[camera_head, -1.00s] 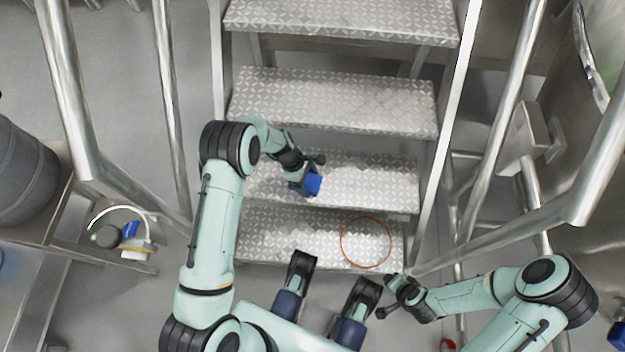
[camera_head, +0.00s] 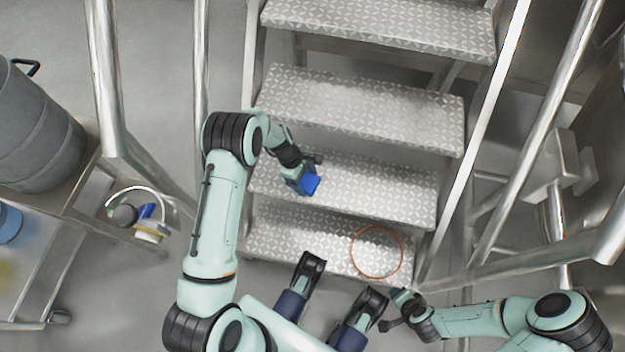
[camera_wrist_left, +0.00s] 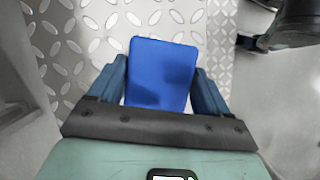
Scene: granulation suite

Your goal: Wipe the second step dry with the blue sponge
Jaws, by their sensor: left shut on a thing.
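The blue sponge (camera_head: 311,184) is held in my left gripper (camera_head: 306,177), over the left part of the second step (camera_head: 385,192), counted from the bottom. The step is grey metal with a raised diamond pattern and pale sheen; I cannot tell which parts are wet. In the left wrist view the sponge (camera_wrist_left: 160,75) fills the space between the two blue fingers, with the patterned tread (camera_wrist_left: 85,35) beyond it. Whether it touches the tread is unclear. My right gripper (camera_head: 393,312) is low, in front of the bottom step, its jaws too small to read.
An orange ring (camera_head: 377,251) lies on the bottom step (camera_head: 310,230). Metal handrails (camera_head: 200,90) flank the stairs. A caddy with bottles (camera_head: 142,215) sits at left near a grey drum (camera_head: 35,130). The third step (camera_head: 365,105) is above.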

